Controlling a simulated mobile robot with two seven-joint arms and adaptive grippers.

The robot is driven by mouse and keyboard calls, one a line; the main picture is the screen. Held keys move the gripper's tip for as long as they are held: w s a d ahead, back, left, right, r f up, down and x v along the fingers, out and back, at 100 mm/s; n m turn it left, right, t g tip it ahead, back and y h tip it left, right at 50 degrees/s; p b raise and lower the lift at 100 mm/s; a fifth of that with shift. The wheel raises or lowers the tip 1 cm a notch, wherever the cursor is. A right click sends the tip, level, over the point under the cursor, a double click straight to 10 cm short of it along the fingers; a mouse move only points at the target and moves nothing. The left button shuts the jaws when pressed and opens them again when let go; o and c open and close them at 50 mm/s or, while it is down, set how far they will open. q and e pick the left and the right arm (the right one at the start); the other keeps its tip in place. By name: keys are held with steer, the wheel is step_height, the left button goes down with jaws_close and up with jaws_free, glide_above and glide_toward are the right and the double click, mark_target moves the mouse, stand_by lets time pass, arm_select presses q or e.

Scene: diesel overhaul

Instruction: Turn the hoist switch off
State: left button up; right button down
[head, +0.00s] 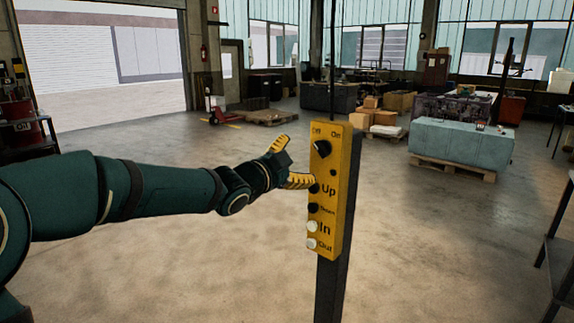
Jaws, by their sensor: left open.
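The yellow hoist control box (342,195) stands upright on a dark post (331,290) in the middle of the head view. Its black rotary switch (321,149) is near the top, under the labels "Off" at left and "On" at right. I cannot tell for sure which way the knob points. My left gripper (298,160) is open and empty, just left of the box, with its yellow fingers spread. The lower finger is near the "Up" button (314,188); I cannot tell whether it touches. The upper finger is left of the switch. My right gripper is not in view.
Below are the "Down" button (313,208) and white "In" (312,226) and "Out" (312,244) buttons. A pale blue block (460,145) sits on a pallet at right. A dark shelf (556,245) is at the right edge. Floor around the post is clear.

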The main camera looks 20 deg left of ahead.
arm_select(q)
steer(key=shift+v, duration=1.6)
steer(key=shift+f, duration=0.1)
steer(key=s+d+f+n+g+y, duration=0.1)
steer(key=d+f+n+g, duration=0.15)
steer(key=f, duration=0.75)
steer(key=s+d+f+n+g, duration=0.1)
steer(key=f+n+g, duration=0.15)
steer(key=f, duration=0.75)
steer(key=s+d+f+n+g+y, duration=0.1)
steer(key=d+f+n, duration=0.15)
steer(key=f, duration=0.85)
steer(key=s+d+f+n+g, duration=0.2)
steer(key=s+f+n+g, duration=0.2)
steer(key=s+f, duration=0.7)
steer(key=s+d+f+n+g+y, duration=0.1)
steer(key=s+f+n+g, duration=0.2)
steer(key=s+f, duration=0.8)
steer(key=shift+s+d+f+n+g, duration=0.25)
steer(key=shift+s+d+n+g, duration=0.15)
steer(key=shift+g, duration=0.5)
